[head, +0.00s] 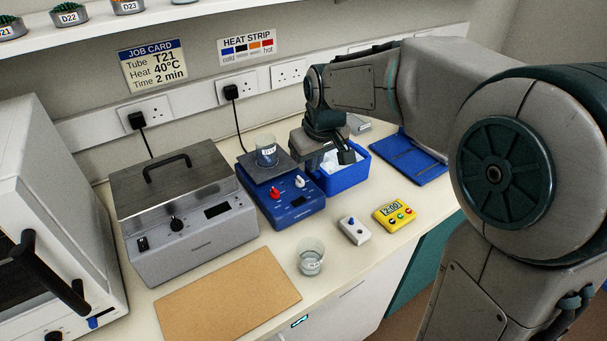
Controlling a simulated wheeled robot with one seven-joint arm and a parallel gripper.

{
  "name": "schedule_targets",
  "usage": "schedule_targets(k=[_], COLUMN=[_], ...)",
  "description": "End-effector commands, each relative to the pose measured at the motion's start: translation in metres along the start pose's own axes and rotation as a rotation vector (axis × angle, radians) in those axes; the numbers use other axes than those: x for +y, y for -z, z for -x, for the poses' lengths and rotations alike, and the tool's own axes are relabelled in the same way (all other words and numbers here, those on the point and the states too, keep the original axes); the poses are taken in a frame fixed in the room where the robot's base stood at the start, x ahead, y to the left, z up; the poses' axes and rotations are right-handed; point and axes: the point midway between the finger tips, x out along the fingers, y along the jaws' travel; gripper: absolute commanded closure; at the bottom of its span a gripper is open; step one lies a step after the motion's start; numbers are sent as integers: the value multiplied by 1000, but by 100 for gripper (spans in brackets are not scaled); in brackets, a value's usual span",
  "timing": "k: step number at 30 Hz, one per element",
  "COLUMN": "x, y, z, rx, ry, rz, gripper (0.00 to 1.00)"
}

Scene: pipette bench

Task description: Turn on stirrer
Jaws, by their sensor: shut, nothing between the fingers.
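The stirrer (303,210) is a blue box with a dark square top plate (250,166). Its front panel has a red knob (275,194), a white knob (300,181) and a small dark display (298,201). A labelled glass beaker (266,152) stands on the plate. I cannot read the display or the knob settings. My gripper (346,156) is shut and empty. In the picture it is to the right of the beaker, above and behind the knobs, near the blue bin; it appears apart from the stirrer.
A blue bin (347,180) with pale contents is right of the stirrer. A grey lidded bath (195,245) is left. In front are a brown board (228,300), an empty-looking beaker (310,258), a small white switch box (354,230) and a yellow timer (395,214).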

Motion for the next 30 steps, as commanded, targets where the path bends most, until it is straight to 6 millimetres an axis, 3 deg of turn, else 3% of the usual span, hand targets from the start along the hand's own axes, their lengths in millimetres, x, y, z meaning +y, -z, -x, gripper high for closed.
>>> schedule_targets(k=[6,20,30], x=[-6,-6,-8], y=[21,22,22], z=[-7,-13,-74], rx=[10,8,4], ry=[23,24,26], rz=[40,41,42], gripper=[100,100,100])
